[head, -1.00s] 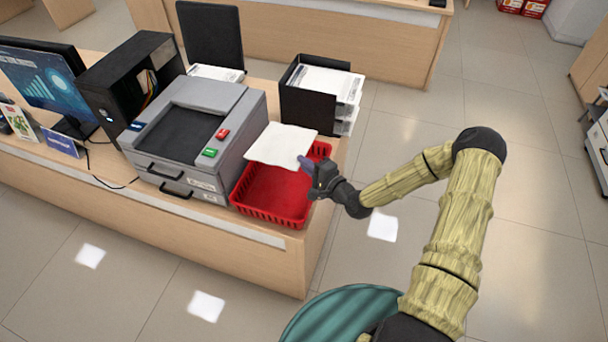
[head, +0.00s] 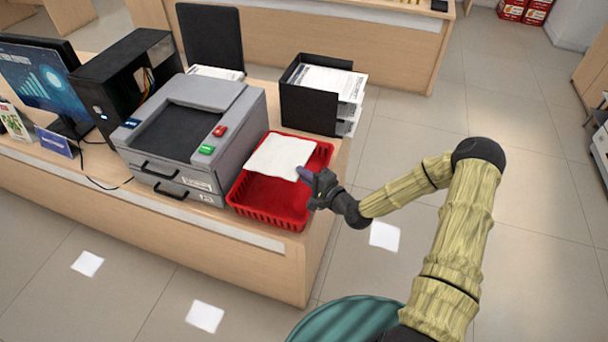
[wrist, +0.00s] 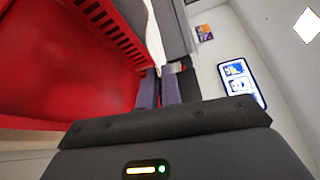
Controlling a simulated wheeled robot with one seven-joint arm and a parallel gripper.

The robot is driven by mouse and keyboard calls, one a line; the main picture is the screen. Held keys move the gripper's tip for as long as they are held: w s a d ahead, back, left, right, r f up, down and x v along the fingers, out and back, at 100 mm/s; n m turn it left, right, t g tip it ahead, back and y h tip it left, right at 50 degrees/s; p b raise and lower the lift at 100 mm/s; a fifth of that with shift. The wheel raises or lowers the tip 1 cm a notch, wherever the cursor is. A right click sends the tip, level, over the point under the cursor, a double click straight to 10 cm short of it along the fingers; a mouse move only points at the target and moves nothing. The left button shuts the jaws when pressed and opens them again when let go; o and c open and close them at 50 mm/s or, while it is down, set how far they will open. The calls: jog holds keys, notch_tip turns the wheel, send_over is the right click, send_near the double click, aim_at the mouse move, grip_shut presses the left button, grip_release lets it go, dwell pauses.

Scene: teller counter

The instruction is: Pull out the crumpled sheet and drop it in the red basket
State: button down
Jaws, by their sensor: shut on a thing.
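The crumpled sheet (head: 281,157) is white and shows in the head view above the back part of the red basket (head: 262,211). My gripper (head: 308,177) is at the basket's right side, shut on the sheet's right corner. In the wrist view, my gripper's two fingers (wrist: 160,92) are close together, with the sheet (wrist: 155,38) beyond them as a white strip. The red basket (wrist: 60,60) fills the upper left there. Whether the sheet touches the basket's floor or rim is hard to tell.
The grey printer (head: 190,130) stands directly left of the basket. A black paper tray (head: 308,106) with stacked sheets stands behind it. The counter's right edge is close to the basket, with open floor (head: 400,280) beyond.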

jog(key=shift+f+b, duration=1.7)
jog(key=shift+f, duration=0.8)
jog(key=c, duration=1.5)
grip_release()
jog(key=shift+d, duration=0.15)
jog(key=b+v, duration=0.3)
jog(key=v, duration=1.4)
jog(key=shift+s, duration=0.15)
